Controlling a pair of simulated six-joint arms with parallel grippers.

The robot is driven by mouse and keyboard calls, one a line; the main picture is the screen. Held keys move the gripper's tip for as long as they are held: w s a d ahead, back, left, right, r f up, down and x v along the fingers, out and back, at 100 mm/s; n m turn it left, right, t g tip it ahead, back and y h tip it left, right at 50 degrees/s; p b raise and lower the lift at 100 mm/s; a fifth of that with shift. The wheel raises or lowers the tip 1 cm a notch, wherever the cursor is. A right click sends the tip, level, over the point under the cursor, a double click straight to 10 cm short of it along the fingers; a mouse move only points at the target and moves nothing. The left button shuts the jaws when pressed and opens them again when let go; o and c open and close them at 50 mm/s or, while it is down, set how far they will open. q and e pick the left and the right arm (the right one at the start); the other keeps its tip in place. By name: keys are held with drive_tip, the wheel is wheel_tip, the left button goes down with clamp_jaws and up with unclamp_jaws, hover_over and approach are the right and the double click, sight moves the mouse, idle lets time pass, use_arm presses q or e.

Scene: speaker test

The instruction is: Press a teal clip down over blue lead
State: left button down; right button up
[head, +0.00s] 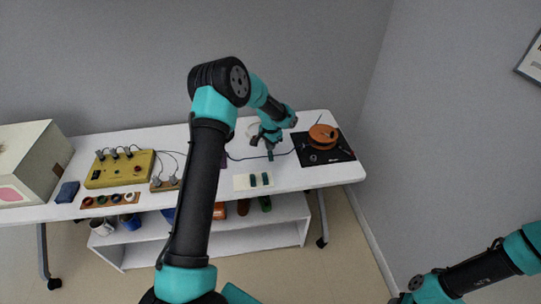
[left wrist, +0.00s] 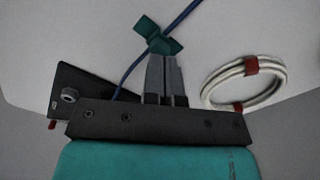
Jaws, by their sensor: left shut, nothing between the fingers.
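I cannot tell whether the clip is fully seated. My left gripper (left wrist: 163,58) is shut and empty, its tips at the clip; in the head view it (head: 270,154) points down at the table. Two more teal clips, the left (head: 253,180) and the right (head: 265,178), lie on a pale card (head: 240,184). My right gripper is out of view.
An orange round speaker (head: 322,133) sits on a black mat (head: 340,155) at right. A white cable coil with red ties (left wrist: 244,80) lies beside the gripper. A yellow box (head: 120,170) and a dark blue block (head: 67,192) stand at left on the white table (head: 290,180).

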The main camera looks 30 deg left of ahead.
use_arm(q)
drive_tip(key=shift+f, duration=0.8)
idle(0.8)
wheel_tip(320, 180, up, 8)
idle(1.2)
idle(0.3)
